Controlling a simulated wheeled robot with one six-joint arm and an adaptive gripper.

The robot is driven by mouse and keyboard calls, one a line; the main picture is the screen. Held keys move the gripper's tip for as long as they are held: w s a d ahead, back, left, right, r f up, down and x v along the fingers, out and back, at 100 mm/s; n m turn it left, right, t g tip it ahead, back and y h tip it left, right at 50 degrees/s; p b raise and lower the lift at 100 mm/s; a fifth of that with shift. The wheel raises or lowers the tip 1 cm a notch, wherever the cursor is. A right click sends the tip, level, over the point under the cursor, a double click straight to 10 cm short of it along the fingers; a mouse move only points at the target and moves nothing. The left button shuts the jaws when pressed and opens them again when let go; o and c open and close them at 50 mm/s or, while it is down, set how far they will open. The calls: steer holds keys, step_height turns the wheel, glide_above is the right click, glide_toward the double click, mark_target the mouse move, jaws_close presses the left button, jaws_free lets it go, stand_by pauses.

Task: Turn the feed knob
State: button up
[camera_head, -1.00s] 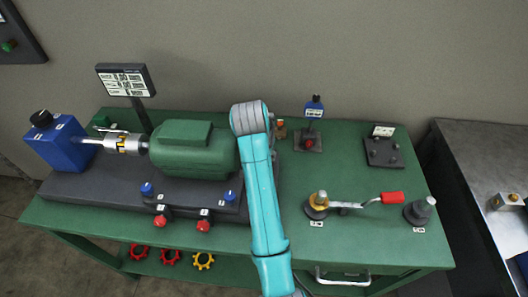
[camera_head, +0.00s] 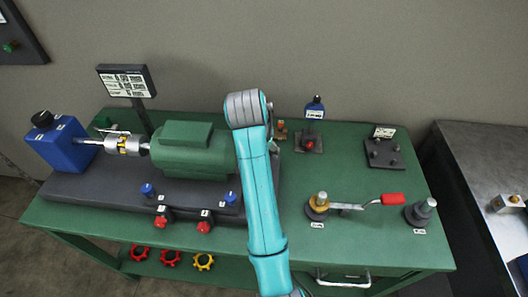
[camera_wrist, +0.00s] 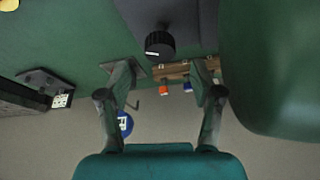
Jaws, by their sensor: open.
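A black ribbed knob (camera_wrist: 160,44) with a small white mark stands out from a dark grey block in the wrist view. It may be the feed knob, but I cannot read its label. My gripper (camera_wrist: 160,93) is open and empty, with its two fingers apart and the knob beyond and between them. In the head view my own arm hides the gripper and this knob. Another black knob (camera_head: 42,118) sits on top of the blue box at the far left.
The green motor (camera_head: 192,150) stands left of my arm; its rounded side (camera_wrist: 280,60) fills the wrist view's right. A brown rack (camera_wrist: 185,70) is near the right finger. A crank with a red handle (camera_head: 392,199) lies on the right. Bare green bench (camera_head: 345,240) is in front.

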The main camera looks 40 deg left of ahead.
steer(key=shift+v, duration=1.35)
